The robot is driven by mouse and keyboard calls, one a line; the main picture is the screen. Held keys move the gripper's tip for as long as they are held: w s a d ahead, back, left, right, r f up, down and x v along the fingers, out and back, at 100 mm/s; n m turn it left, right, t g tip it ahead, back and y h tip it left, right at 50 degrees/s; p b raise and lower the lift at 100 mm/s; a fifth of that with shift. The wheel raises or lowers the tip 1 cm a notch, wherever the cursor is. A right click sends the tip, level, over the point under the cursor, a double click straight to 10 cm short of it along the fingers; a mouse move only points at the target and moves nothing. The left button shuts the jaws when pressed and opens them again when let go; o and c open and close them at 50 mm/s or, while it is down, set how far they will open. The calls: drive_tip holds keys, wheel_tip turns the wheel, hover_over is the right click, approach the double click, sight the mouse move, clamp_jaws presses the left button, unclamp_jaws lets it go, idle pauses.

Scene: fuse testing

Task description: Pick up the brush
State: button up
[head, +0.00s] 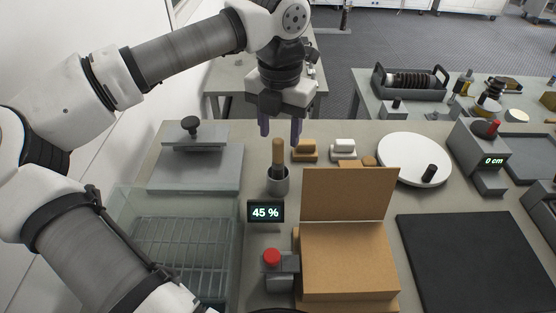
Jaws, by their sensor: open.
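The brush seems to be the item with an upright wooden handle (278,154) standing in a small grey cup (278,184). Its lower end is hidden inside the cup, so I cannot see bristles. My gripper (281,133) points down with its two dark purple fingers apart and empty. In the head view the fingertips appear just above and to either side of the handle's top. I cannot tell the exact depth between them.
A display reading 45 % (265,212) stands in front of the cup. A grey press-like device (195,165) and small brushes or blocks (305,151) stand nearby.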

sight(280, 143)
wheel_tip(280, 143, down, 4)
drive_tip(key=shift+r, duration=0.25)
drive_tip(key=shift+w+a+f+p, duration=0.15)
drive_tip(key=shift+f+p, duration=0.4)
drive_tip(key=shift+f, duration=0.8)
drive_tip(key=shift+w+f+p, duration=0.2)
drive_tip(key=shift+f+p, duration=0.35)
drive_tip(key=shift+f, duration=0.8)
drive_tip(key=shift+c, duration=0.5)
clamp_jaws()
